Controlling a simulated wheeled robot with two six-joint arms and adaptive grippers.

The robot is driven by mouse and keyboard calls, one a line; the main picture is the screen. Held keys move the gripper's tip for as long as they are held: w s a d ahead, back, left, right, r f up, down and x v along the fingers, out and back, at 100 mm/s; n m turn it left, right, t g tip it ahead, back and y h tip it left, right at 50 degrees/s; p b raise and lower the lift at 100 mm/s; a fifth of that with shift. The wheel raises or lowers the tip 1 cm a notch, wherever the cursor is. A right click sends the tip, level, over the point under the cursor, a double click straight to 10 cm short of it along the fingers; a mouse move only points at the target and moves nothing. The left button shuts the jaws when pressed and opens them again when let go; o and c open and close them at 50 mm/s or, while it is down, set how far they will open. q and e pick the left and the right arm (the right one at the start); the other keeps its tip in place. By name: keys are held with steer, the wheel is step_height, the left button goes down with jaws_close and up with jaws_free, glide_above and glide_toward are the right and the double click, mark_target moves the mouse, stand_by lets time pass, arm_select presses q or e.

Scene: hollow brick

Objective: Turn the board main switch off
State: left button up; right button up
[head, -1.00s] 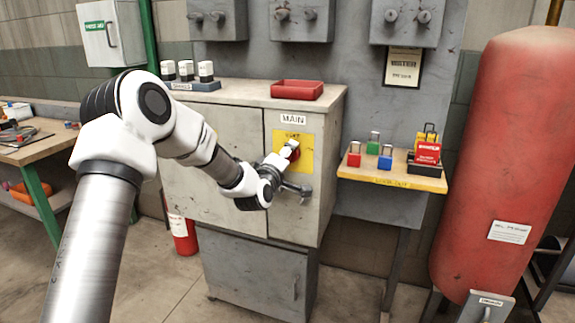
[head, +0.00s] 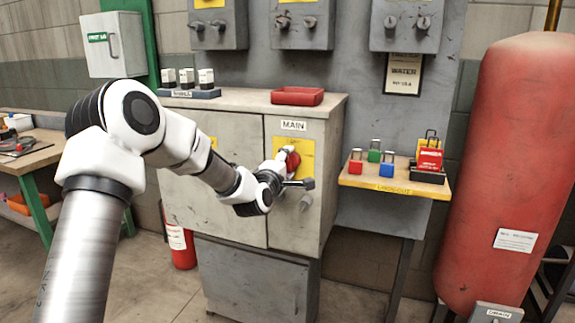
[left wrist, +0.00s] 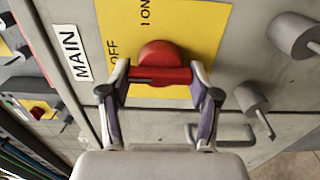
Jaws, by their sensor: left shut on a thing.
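The red main switch (head: 292,161) sits on a yellow plate (head: 307,158) on the grey cabinet door, under the MAIN label (head: 293,125). In the left wrist view the round red knob (left wrist: 160,56) has a red bar across it. The plate's OFF mark (left wrist: 113,48) is left of the knob and its I ON mark (left wrist: 147,12) is above. My left gripper (left wrist: 160,77) is shut on the red bar, one finger at each end. In the head view my left gripper (head: 282,166) partly hides the switch. My right gripper is not in view.
Grey knobs (left wrist: 250,95) stick out of the door near the switch. A shelf (head: 392,184) with several padlocks stands to the right, beside a red tank (head: 495,170). A red tray (head: 297,96) lies on the cabinet top. A fire extinguisher (head: 181,246) stands at left.

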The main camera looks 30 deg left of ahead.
arm_select(q)
steer(key=shift+f, duration=0.1)
steer(key=o, duration=0.9)
steer(key=shift+c, duration=0.2)
steer(key=shift+s, duration=0.1)
steer(key=v, duration=1.2)
steer(key=shift+a, duration=0.1)
